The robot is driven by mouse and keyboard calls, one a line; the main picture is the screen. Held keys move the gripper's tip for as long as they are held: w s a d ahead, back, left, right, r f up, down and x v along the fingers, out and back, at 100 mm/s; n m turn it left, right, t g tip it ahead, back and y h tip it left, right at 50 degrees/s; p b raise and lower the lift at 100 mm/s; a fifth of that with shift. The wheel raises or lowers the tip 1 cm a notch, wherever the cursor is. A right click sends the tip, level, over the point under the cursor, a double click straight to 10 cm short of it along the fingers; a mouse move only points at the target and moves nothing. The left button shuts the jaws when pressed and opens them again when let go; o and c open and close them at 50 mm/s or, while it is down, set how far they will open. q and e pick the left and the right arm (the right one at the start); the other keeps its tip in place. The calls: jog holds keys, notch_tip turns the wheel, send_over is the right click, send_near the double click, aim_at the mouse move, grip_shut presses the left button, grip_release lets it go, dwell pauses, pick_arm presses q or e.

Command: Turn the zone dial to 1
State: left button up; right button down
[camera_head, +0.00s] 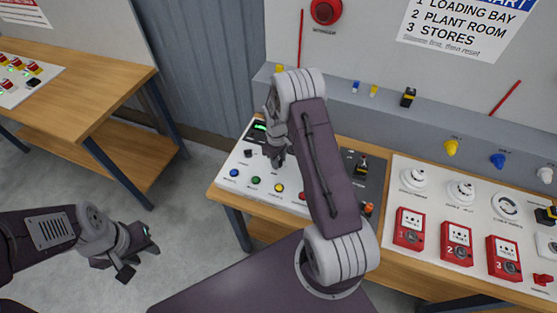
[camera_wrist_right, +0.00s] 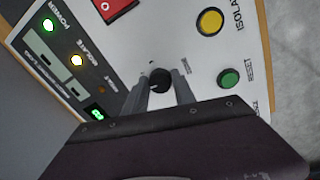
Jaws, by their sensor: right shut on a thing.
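The zone dial (camera_wrist_right: 160,79) is a small black round knob on the white control panel, seen in the right wrist view. My right gripper (camera_wrist_right: 162,86) has its two grey fingers on either side of the dial and is shut on it. In the head view my right gripper (camera_head: 275,155) reaches down over the panel (camera_head: 238,186) and hides the dial. A small lit green display (camera_wrist_right: 97,114) is on the panel's dark strip; its digit is hard to read. My left gripper (camera_head: 141,262) is open and empty, above the floor at lower left.
Blue (camera_head: 234,173), green (camera_head: 255,181) and yellow (camera_head: 279,188) buttons line the panel's front. Red call points (camera_head: 456,244) and white detectors (camera_head: 461,191) stand on the board at right. A wooden table (camera_head: 95,95) is at left. Grey floor lies open between the benches.

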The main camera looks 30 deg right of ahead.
jog(key=shift+w+r+n, duration=0.1)
jog(key=shift+w+n, duration=0.1)
jog(key=shift+n, duration=0.3)
jog(key=c, duration=1.2)
grip_release()
jog(key=shift+o, duration=0.8)
jog(key=shift+s, duration=0.1)
jog(key=shift+r, duration=0.3)
notch_tip(320, 180, up, 8)
jog(key=b, duration=0.2)
jog(key=shift+a+r, duration=0.15)
jog(key=shift+a, duration=0.1)
jog(key=shift+s, duration=0.1)
